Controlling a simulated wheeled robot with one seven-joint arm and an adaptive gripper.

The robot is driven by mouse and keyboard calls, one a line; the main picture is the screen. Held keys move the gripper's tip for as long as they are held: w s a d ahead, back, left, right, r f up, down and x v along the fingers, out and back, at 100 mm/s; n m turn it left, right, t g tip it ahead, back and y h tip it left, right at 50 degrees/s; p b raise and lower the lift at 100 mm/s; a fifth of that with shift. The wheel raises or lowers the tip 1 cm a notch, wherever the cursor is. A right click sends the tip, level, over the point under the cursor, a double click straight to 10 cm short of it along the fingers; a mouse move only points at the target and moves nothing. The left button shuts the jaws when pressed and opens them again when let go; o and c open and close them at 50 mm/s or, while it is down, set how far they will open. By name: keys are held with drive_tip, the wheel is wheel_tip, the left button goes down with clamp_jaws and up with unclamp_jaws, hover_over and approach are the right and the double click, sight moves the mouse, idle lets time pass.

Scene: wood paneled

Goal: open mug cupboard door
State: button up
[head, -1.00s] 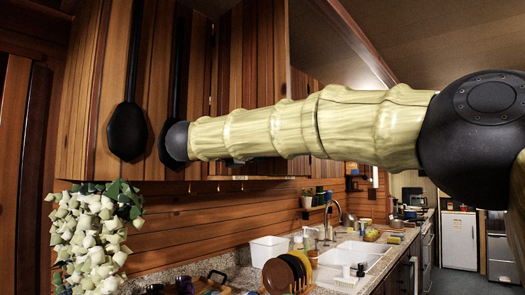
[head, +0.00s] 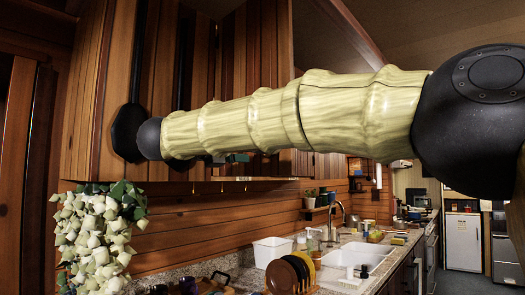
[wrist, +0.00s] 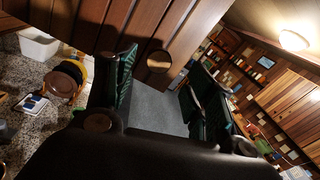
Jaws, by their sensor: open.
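The wooden upper cupboard (head: 185,70) fills the upper left of the head view, with vertical planks on its front. My arm crosses in front of it and hides part of its lower front. In the wrist view a plank-faced cupboard panel (wrist: 115,25) lies at the top, with a round brown knob-like disc (wrist: 159,62) near its lower edge. My gripper (wrist: 157,88) is open, its dark green fingers spread apart on either side of that disc in the picture. I see nothing between the fingers, and cannot tell whether they touch the panel. Whether the door is ajar is unclear.
A counter runs below the cupboard with a white tub (head: 271,251), brown plates in a rack (head: 288,272) and a sink (head: 352,256). A pale flowering plant (head: 100,235) stands at the lower left. Open floor (head: 463,283) shows at the right.

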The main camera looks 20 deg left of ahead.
drive_tip(key=shift+v, duration=2.6)
